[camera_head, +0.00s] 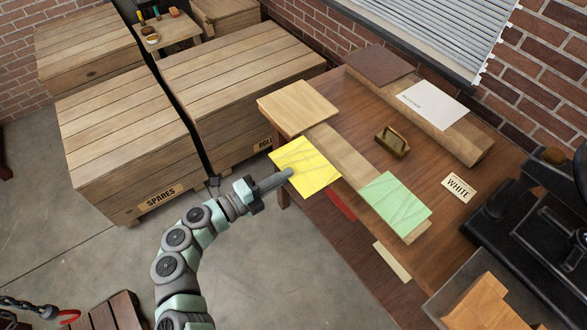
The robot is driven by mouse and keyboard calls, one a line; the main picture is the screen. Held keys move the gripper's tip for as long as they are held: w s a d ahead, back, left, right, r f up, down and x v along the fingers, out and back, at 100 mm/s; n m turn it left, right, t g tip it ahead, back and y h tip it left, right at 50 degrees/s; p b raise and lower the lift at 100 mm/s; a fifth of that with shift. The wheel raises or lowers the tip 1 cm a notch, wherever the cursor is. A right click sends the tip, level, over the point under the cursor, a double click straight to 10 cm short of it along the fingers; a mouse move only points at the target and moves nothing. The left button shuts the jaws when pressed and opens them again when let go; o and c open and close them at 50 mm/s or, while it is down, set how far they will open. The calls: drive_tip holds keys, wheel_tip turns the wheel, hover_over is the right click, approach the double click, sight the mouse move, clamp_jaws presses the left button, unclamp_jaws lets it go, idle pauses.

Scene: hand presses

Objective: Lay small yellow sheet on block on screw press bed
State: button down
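The small yellow sheet (312,160) lies near the table's left end, on or over a long wooden board. Faint lines cross it. My gripper (287,174) reaches in from the lower left, its fingertips at the sheet's lower-left edge. I see the fingers as one grey shape, so I cannot tell whether they are open or pinching the sheet. A black press (525,222) stands at the right, cut off by the frame.
A green sheet (392,200) lies on the same board (345,155), right of the yellow one. Crates (235,75) stand at the left.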

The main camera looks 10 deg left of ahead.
drive_tip(key=v, duration=0.6)
drive_tip(key=shift+s+a, duration=0.2)
idle(0.4)
